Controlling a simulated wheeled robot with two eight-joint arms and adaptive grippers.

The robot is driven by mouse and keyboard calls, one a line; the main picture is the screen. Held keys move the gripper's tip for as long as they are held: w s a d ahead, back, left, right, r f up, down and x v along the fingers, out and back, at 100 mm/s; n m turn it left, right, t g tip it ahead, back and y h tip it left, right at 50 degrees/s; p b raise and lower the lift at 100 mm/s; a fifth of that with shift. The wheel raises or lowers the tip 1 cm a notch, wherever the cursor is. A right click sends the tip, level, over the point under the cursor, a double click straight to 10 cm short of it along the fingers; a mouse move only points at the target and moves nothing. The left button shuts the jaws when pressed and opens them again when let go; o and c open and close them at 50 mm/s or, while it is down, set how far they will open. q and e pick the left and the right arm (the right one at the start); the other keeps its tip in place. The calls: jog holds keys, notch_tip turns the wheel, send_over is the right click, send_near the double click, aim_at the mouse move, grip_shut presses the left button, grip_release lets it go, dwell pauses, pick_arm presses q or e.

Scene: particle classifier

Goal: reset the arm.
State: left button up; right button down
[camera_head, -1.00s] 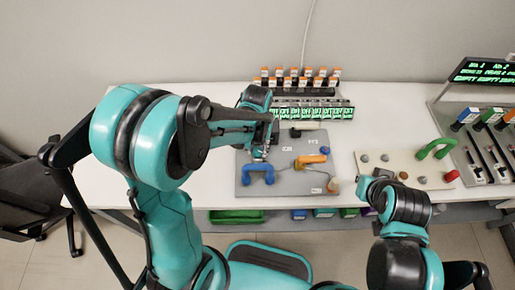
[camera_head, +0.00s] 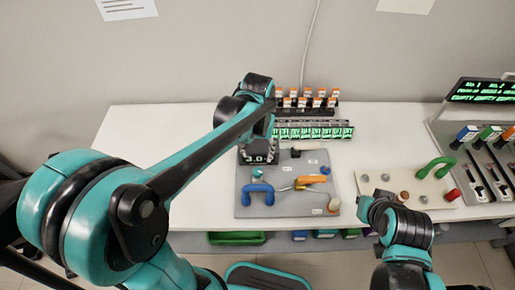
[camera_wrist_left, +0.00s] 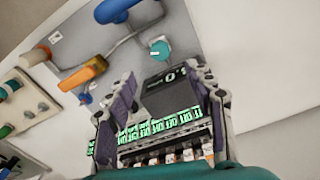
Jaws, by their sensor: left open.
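My left arm comes in from the left, and its gripper (camera_head: 259,152) is over the back left of the grey panel board, in front of the row of vials. In the left wrist view the two fingers of the left gripper (camera_wrist_left: 165,100) stand apart with nothing between them. A dark box with a small display (camera_wrist_left: 172,92) shows beyond the gap. My right arm (camera_head: 400,222) is at the lower right, near the front edge of the beige board; its fingers cannot be made out.
The grey board (camera_head: 290,207) carries a blue handle (camera_head: 258,188) and an orange handle (camera_head: 310,181). Behind it stand a row of green displays (camera_head: 313,132) and orange-capped vials (camera_head: 308,96). A beige board (camera_head: 440,195) with a green handle (camera_head: 438,167) is right. The white table (camera_head: 130,140) is clear at left.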

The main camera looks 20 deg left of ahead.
pick_arm(q)
jog(key=shift+r, duration=0.8)
jog(key=s+a+r+t, duration=0.1)
jog(key=s+a+t, duration=0.1)
jog(key=s, duration=0.3)
jog(key=s+a+r+t, duration=0.1)
jog(key=s+a+t, duration=0.1)
jog(key=s+t, duration=0.3)
jog(key=shift+s+a, duration=0.15)
jog(key=shift+a, duration=0.15)
dwell(2.0)
